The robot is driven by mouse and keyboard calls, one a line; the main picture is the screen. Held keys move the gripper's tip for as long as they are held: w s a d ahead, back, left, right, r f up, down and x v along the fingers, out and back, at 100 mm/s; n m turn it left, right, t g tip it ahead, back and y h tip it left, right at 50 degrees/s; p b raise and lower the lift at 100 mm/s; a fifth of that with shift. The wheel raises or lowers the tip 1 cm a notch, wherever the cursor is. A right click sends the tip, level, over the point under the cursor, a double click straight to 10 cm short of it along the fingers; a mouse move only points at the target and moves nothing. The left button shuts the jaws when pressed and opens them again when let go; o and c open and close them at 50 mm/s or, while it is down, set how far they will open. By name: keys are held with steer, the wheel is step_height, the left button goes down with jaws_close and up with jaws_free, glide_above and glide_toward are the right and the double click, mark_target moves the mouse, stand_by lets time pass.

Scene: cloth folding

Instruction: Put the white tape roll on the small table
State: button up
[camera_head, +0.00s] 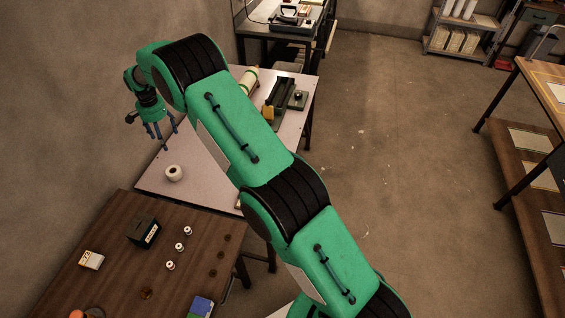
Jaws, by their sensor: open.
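The white tape roll (174,174) stands near the front left edge of the light-topped table (152,182), its hole facing up. My gripper (163,139) is open and empty, with its fingers pointing down. In the picture it is above and slightly left of the roll, apart from it. The height between them is hard to judge. My green arm hides the middle of the light-topped table. A dark brown table (115,215) stands in front of it; I cannot tell which table is the small one.
The brown table bears a black box (144,232), several small white-topped items and a blue box (201,307). A cream roll (249,80) and a dark device (279,98) stand at the light table's far end. The wall (60,90) is close on the left.

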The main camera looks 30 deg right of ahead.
steer(key=s+d+r+n, duration=0.1)
steer(key=s+d+r, duration=0.15)
steer(key=r, duration=0.45)
steer(key=s+d+r+t, duration=0.1)
steer(key=s+d+r, duration=0.1)
steer(key=s+r, duration=0.35)
steer(key=s+d+r+n, duration=0.1)
steer(key=s+d+r, duration=0.15)
steer(key=r, duration=0.65)
steer(key=s+d+r+n+t, duration=0.1)
steer(key=s+d+r, duration=0.2)
steer(key=s+r, duration=0.35)
steer(key=s+d+r+n, duration=0.1)
steer(key=s+d+r, duration=0.2)
steer(key=s+r, duration=0.3)
steer(key=s+d+n+t, duration=0.1)
steer(key=s+d, duration=0.1)
steer(key=s, duration=1.1)
steer(key=s+d+n+t, duration=0.1)
steer(key=s+d, duration=0.2)
steer(key=s, duration=1)
steer(key=s+d+n+t, duration=0.1)
steer(key=s+d+n, duration=0.1)
steer(key=s, duration=1.1)
steer(key=shift+d+r, duration=0.2)
steer(key=shift+d, duration=0.15)
